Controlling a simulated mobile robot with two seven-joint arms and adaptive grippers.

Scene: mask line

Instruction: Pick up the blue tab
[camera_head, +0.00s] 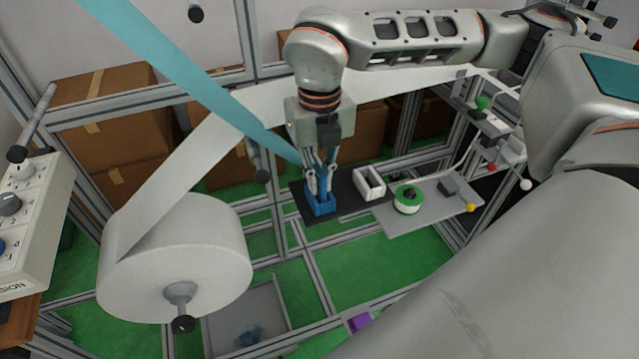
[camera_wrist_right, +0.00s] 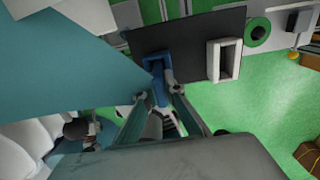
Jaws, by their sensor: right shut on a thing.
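My right gripper (camera_head: 321,180) points down and is shut on the blue tab (camera_head: 323,188). The tab stands at a blue holder (camera_head: 319,208) on a dark plate; I cannot tell whether its lower end is inside the holder or just clear of it. In the right wrist view the tab (camera_wrist_right: 159,91) shows between the fingertips of the right gripper (camera_wrist_right: 157,94), beside the blue holder (camera_wrist_right: 152,64). The fingers hide part of the tab. My left gripper is not in view.
A teal strip (camera_head: 190,72) runs close to the right gripper. A large white roll (camera_head: 205,245) is at left.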

